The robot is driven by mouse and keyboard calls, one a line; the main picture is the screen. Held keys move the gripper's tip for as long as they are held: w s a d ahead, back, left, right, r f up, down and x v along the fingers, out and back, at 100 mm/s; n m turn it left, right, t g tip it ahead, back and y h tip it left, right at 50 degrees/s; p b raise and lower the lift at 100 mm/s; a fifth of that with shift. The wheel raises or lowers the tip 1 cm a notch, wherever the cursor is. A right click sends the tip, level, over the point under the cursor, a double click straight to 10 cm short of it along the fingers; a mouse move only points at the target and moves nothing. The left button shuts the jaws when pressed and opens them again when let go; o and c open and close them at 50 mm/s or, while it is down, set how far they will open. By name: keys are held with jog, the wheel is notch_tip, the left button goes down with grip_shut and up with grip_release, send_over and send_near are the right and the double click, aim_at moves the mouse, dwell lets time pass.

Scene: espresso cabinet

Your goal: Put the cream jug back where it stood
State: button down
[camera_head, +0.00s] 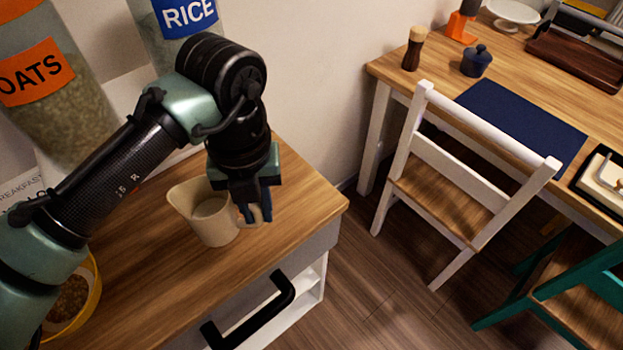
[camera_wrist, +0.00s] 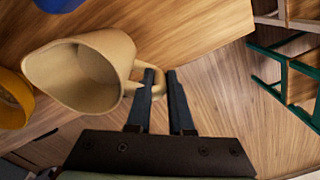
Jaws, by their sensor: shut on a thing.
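The cream jug (camera_head: 207,214) is a beige, wide-mouthed jug near the right end of the wooden cabinet top (camera_head: 150,290). It looks upright, with its handle toward the right. My gripper (camera_head: 254,214) is at the handle, with its fingers pointing down. In the wrist view the jug (camera_wrist: 85,72) lies to the left, and its handle passes between the fingers of my gripper (camera_wrist: 160,85). The gripper is shut on the handle. The inside of the jug looks empty. I cannot tell whether its base touches the cabinet top.
A yellow bowl (camera_head: 92,272) stands at the cabinet's left. Jars of oats (camera_head: 50,100) and rice (camera_head: 180,45) stand behind. A white chair (camera_head: 455,190) and a table (camera_head: 400,75) are to the right.

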jog(key=w+d, duration=0.2)
jog(key=d, duration=0.1)
jog(key=w+d, duration=0.2)
jog(key=d, duration=0.1)
jog(key=w+d, duration=0.3)
jog(key=shift+d, duration=0.2)
jog(key=shift+f, duration=1.75)
jog(key=shift+f, duration=0.1)
jog(key=c, duration=0.8)
grip_release()
jog(key=shift+f, duration=0.1)
notch_tip(320, 180, up, 12)
jog(key=shift+r+p, duration=0.2)
jog(key=shift+p, duration=0.3)
jog(key=shift+d, duration=0.1)
